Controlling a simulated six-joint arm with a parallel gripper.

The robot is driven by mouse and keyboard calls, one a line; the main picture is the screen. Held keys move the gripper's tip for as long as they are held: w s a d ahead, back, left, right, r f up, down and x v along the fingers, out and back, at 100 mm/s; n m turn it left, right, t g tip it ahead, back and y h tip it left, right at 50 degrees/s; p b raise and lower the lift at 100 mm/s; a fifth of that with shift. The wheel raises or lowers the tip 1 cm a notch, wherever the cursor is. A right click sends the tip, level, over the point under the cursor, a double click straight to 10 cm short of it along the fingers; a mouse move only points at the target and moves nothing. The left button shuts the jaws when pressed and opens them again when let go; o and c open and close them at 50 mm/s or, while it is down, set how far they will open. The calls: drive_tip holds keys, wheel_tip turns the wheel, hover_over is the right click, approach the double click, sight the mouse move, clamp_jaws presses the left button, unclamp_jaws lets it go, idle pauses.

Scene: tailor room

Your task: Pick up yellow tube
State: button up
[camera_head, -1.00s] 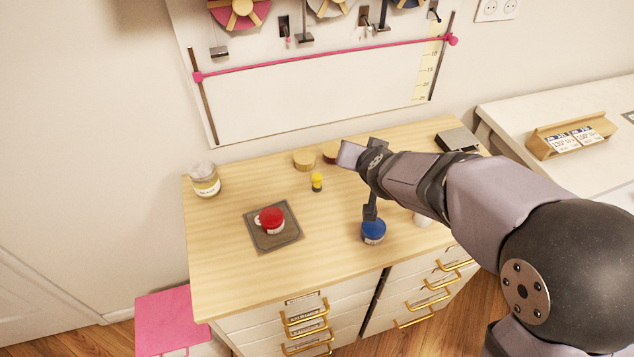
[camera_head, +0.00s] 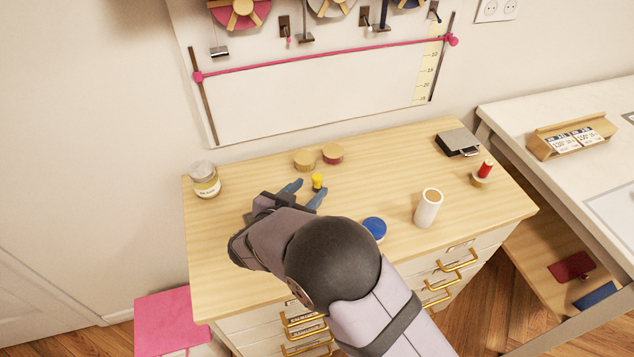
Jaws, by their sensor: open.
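The small yellow tube (camera_head: 317,181) stands upright on the wooden tabletop, left of the middle of the picture. My gripper (camera_head: 307,192) is open, with its two blue fingers pointing toward the back of the table. One finger lies to the left of the tube and the other in front of it and a little right. The tube shows between or just beyond the fingertips; I cannot tell whether either finger touches it. My arm hides the table in front of the gripper.
Two round wooden-topped lids (camera_head: 304,160) lie behind the tube. A glass jar (camera_head: 205,180) stands at left. The red-lidded jar is hidden.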

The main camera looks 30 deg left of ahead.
sight(315, 184)
drive_tip(key=shift+x, duration=0.85)
drive_tip(key=shift+a+f+p+x, duration=0.15)
drive_tip(key=shift+p+x, duration=0.25)
drive_tip(key=shift+x, duration=0.55)
drive_tip(key=shift+a+f+p+x, duration=0.15)
drive_tip(key=shift+p+x, duration=0.25)
drive_tip(key=shift+x, duration=0.55)
drive_tip(key=shift+a+f+p+x, duration=0.1)
drive_tip(key=shift+p+x, duration=0.3)
drive_tip(key=shift+x, duration=0.55)
drive_tip(key=shift+s, duration=0.2)
drive_tip(key=shift+c, duration=0.3)
clamp_jaws()
